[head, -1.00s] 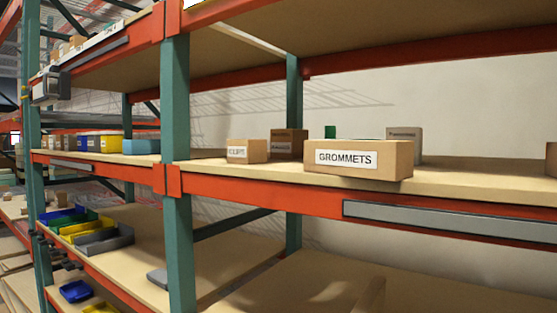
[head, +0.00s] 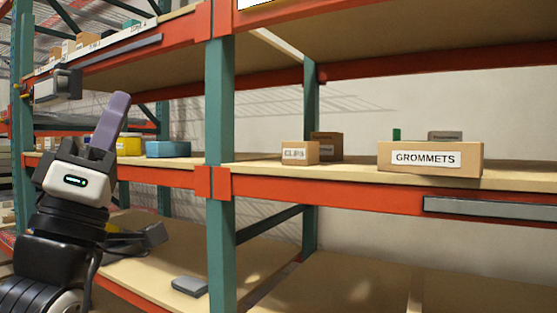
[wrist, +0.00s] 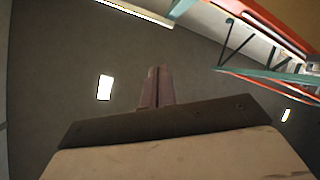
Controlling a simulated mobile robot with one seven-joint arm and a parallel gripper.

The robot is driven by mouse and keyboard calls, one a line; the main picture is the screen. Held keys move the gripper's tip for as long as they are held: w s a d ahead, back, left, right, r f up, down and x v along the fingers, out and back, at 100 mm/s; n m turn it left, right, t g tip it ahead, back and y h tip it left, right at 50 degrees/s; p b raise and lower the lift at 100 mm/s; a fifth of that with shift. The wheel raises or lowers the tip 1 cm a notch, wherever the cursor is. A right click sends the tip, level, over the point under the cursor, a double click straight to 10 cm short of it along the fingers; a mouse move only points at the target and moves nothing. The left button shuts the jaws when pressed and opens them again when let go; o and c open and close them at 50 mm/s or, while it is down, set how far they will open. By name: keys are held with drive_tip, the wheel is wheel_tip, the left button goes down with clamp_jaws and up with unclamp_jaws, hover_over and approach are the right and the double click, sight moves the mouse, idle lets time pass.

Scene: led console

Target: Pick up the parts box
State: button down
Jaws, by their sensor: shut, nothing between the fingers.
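Several labelled boxes stand on the middle shelf, and I cannot tell which is the parts box. A wide cardboard box marked GROMMETS (head: 430,159) sits at the shelf's front edge on the right. A smaller box marked CLIPS (head: 299,152) stands left of it, with a darker brown box (head: 327,147) behind. My gripper (head: 119,97) is raised at the left of the head view, pointing up, apart from the boxes. In the wrist view its purple fingers (wrist: 156,72) are together and empty, against a grey ceiling.
A teal upright post (head: 221,120) stands between my gripper and the labelled boxes. A blue bin (head: 167,149) and a yellow bin (head: 128,146) are on the left shelf. A grey flat object (head: 189,286) lies on the lower shelf.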

drive_tip(key=w+d+r+m+g+h, duration=0.1)
drive_tip(key=w+d+g+h, duration=0.2)
drive_tip(key=d+g, duration=0.3)
drive_tip(key=w+d+m+g+h, duration=0.1)
drive_tip(key=w+d+g+h, duration=0.2)
drive_tip(key=d, duration=0.4)
drive_tip(key=n+g+y, duration=0.3)
drive_tip(key=n+g, duration=0.2)
drive_tip(key=g, duration=0.4)
approach(379, 159)
drive_tip(key=w, duration=0.3)
drive_tip(key=p+x, duration=0.3)
drive_tip(key=x, duration=0.6)
drive_tip(key=shift+d, duration=0.1)
drive_tip(key=shift+s, duration=0.1)
drive_tip(key=shift+s+d+f+m+b, duration=0.1)
drive_tip(key=shift+s+d+m+b, duration=0.25)
drive_tip(key=shift+s+b, duration=0.45)
drive_tip(key=shift+a, duration=0.1)
drive_tip(key=shift+a, duration=0.1)
